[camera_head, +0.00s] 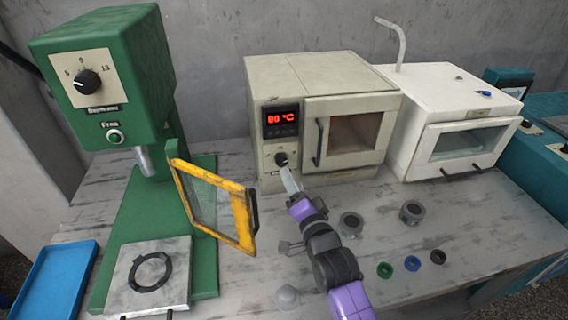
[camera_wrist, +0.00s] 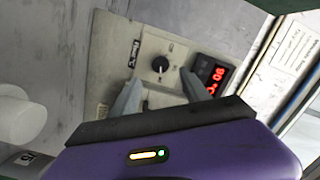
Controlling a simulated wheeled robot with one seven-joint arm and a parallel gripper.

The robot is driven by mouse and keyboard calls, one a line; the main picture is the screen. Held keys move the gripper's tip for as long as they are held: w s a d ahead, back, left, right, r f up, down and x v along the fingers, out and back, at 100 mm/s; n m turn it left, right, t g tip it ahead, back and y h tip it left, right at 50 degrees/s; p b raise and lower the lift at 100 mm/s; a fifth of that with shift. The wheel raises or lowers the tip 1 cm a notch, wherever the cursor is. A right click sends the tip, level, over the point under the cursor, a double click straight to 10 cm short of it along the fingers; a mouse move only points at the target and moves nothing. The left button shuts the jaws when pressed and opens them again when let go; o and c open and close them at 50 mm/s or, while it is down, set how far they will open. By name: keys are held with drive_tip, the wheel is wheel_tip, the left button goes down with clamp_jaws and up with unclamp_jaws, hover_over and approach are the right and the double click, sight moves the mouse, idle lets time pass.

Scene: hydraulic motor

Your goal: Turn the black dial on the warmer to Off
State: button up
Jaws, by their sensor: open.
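The warmer (camera_head: 285,90) is a beige box with a red display reading 80 °C. Its black dial (camera_head: 281,159) sits low on the front panel, under the display. In the wrist view the dial (camera_wrist: 160,65) is a round black knob with a pale pointer mark; I cannot tell its labelled setting. My gripper (camera_head: 288,172) is at the warmer's front, close to the dial. In the wrist view its two grey fingers (camera_wrist: 159,78) are apart, one towards each side of the dial, with nothing between them. I cannot tell whether they touch the panel.
A green press (camera_head: 130,80) with an open yellow-framed guard (camera_head: 215,205) stands left of my arm. The warmer's door (camera_head: 350,130) is shut. A white oven (camera_head: 450,110) stands to the right. Metal cylinders (camera_head: 411,212) and small coloured rings (camera_head: 412,263) lie on the table (camera_head: 480,240).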

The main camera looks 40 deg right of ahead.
sight(283, 162)
drive_tip(key=shift+x, duration=3.75)
clamp_jaws()
